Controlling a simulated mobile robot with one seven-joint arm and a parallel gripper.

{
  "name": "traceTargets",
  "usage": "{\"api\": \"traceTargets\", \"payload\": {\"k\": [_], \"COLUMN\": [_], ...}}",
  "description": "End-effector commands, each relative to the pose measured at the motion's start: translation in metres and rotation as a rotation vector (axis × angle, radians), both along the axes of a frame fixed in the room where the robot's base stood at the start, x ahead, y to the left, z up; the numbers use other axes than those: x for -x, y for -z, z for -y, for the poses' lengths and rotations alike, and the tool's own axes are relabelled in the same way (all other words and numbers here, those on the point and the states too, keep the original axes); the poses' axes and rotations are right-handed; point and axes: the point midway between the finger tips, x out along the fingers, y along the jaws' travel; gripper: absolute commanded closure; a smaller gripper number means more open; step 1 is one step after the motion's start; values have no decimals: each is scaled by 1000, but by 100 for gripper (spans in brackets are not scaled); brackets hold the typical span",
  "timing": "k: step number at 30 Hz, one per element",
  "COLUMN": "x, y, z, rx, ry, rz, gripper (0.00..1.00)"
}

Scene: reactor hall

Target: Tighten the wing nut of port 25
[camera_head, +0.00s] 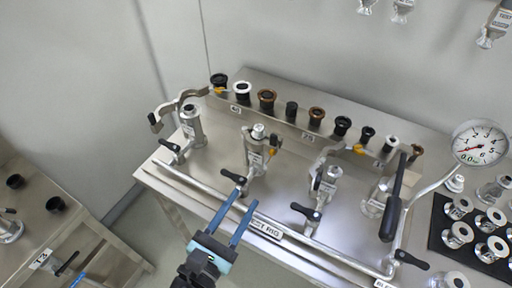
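My gripper (245,197) is in front of the steel bench (150,177), its two blue fingers apart and nothing visible between them. The fingertips point at the bench's front part, below the second metal valve fitting (257,158). Two small plates on the back row, a left plate (241,109) and a right plate (308,138), carry numbers too small to read surely; I cannot tell which marks port 25.
Several black and brown caps (267,98) line the back row. A front pipe (190,186) with black-handled valves crosses the bench. A long black lever (392,205) and a pressure gauge (481,143) stand at right. Fittings stand on a black mat (437,240). Another bench (30,195) is at left.

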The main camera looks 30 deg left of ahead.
Motion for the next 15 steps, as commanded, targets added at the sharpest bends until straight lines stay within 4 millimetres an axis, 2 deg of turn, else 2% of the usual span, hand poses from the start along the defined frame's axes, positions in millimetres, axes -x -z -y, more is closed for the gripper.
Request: {"api": "traceTargets", "payload": {"k": [5, 15], "x": [-14, -84], "y": [-2, -4], "z": [0, 0], "rx": [25, 19], "ry": [3, 4], "rz": [8, 7], "gripper": [61, 61]}}
